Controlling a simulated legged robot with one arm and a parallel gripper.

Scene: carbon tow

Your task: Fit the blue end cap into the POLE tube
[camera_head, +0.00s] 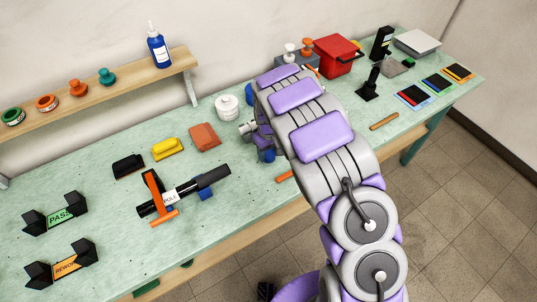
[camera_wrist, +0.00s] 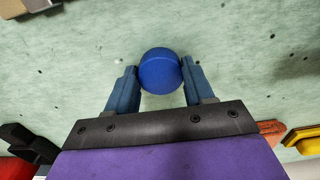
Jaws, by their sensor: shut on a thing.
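The blue end cap (camera_wrist: 160,71) is round and sits between the two fingertips of my gripper (camera_wrist: 159,80) in the wrist view. The fingers are shut on its sides, and it stands out past the tips over the green bench. In the head view my gripper is mostly hidden by my arm, and a small blue part (camera_head: 267,156) shows at the arm's end. The POLE tube (camera_head: 211,178) is a black tube with a white label. It lies at a slant on blue supports, with an orange clamp (camera_head: 154,190) at its left part. It stands left of my arm.
Black, yellow (camera_head: 167,148) and orange-red (camera_head: 204,137) blocks lie behind the tube. PASS (camera_head: 60,217) and REWORK (camera_head: 76,265) stands are at the left. A white round container (camera_head: 227,107) stands near my arm. The shelf (camera_head: 130,91) runs along the wall.

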